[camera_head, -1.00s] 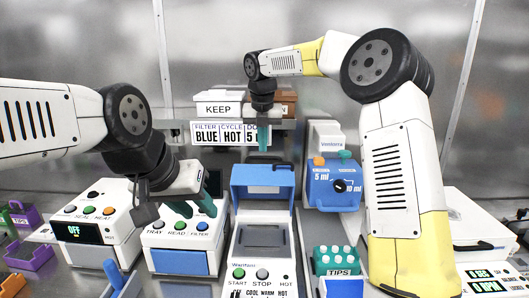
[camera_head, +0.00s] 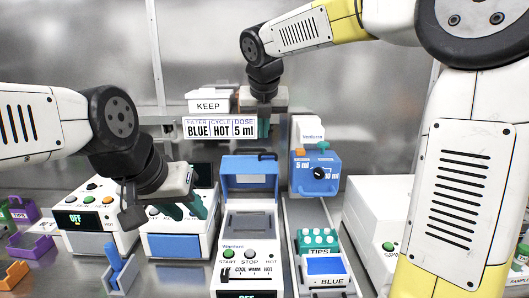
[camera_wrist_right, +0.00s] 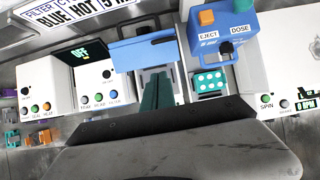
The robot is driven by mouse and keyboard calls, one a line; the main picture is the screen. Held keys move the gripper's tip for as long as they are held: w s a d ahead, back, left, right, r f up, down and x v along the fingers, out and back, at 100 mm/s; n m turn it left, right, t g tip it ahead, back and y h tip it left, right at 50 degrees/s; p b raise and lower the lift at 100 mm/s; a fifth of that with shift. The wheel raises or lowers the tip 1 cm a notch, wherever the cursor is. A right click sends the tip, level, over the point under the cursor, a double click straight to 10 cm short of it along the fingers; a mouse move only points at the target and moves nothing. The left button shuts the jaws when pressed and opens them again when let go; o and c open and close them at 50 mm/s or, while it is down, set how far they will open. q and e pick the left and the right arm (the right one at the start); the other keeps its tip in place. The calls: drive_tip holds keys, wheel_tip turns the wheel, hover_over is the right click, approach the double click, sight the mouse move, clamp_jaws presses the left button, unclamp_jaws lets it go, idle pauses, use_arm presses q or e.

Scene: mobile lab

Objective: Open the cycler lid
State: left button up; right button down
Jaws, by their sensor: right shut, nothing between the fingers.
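The cycler (camera_head: 249,222) stands in the middle of the bench, with START and STOP buttons and a COOL/WARM/HOT scale on its front. Its blue lid (camera_head: 250,183) is raised upright at the back, and the dark recessed top shows in front of it. The blue lid also shows in the right wrist view (camera_wrist_right: 130,54). My right gripper (camera_head: 264,130) is above and behind the lid, apart from it in the head view. Its teal fingers (camera_wrist_right: 157,92) are together and empty. My left gripper (camera_head: 186,208) is left of the cycler, fingers spread and empty, over the reader box.
The reader box (camera_head: 178,245) and a box reading OFF (camera_head: 88,220) stand left. Right of the cycler are a blue pipette unit (camera_head: 316,176), a teal TIPS rack (camera_head: 318,240) and a blue tray (camera_head: 325,267). A sign and KEEP box (camera_head: 208,105) are behind.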

drive_tip(key=x, duration=0.4)
drive_tip(key=w+x, duration=0.1)
drive_tip(key=x, duration=0.3)
drive_tip(key=r+x, duration=0.1)
drive_tip(key=x, duration=0.3)
drive_tip(key=shift+w, duration=0.2)
drive_tip(key=shift+w+f, duration=0.1)
drive_tip(key=shift+w, duration=0.55)
